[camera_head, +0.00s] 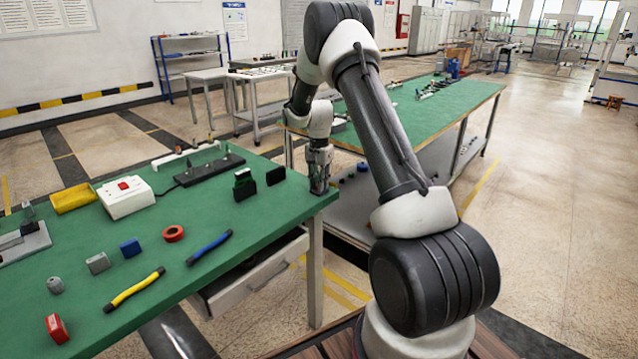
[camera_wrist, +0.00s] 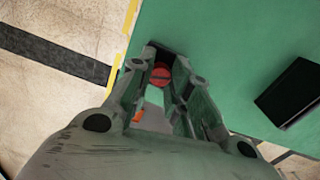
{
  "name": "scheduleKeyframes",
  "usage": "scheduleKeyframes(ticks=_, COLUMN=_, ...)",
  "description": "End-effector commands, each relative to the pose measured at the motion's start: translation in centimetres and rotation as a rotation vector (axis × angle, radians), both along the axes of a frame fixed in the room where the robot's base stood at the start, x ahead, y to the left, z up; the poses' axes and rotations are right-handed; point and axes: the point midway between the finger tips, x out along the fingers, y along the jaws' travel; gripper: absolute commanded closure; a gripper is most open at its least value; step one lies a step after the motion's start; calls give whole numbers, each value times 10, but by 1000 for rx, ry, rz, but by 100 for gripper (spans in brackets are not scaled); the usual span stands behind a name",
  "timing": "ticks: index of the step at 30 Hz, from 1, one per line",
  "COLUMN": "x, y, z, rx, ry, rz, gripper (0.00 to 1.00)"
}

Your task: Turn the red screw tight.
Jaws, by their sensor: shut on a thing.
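The red screw (camera_wrist: 161,76) shows in the wrist view as a round red head with a dark slot, near the edge of the green table (camera_head: 235,225). My gripper (camera_wrist: 160,68) points down over it, its fingers on both sides of the red head and shut on it. In the head view my gripper (camera_head: 319,188) is at the table's right corner, and its fingers hide the screw there. How deep the screw sits cannot be told.
A black block (camera_wrist: 291,92) lies right of my gripper in the wrist view. In the head view, black blocks (camera_head: 275,176), a white box (camera_head: 126,197), a yellow tray (camera_head: 73,198), a red ring (camera_head: 174,233) and blue (camera_head: 209,248) and yellow-handled (camera_head: 134,290) tools lie on the table.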

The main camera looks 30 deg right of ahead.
Motion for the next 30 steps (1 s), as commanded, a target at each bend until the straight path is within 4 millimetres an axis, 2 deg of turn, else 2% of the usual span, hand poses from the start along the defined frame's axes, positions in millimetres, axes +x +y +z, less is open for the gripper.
scheduleKeyframes(ticks=10, x=1, y=0, z=1, rx=-1, ry=-3, rz=-130, gripper=100)
scheduleKeyframes(ticks=26, x=1, y=0, z=1, rx=-1, ry=-3, rz=-151, gripper=100)
scheduleKeyframes(ticks=27, x=1, y=0, z=1, rx=-1, ry=-3, rz=-151, gripper=75)
scheduleKeyframes(ticks=30, x=1, y=0, z=1, rx=0, ry=-2, rz=-151, gripper=57)
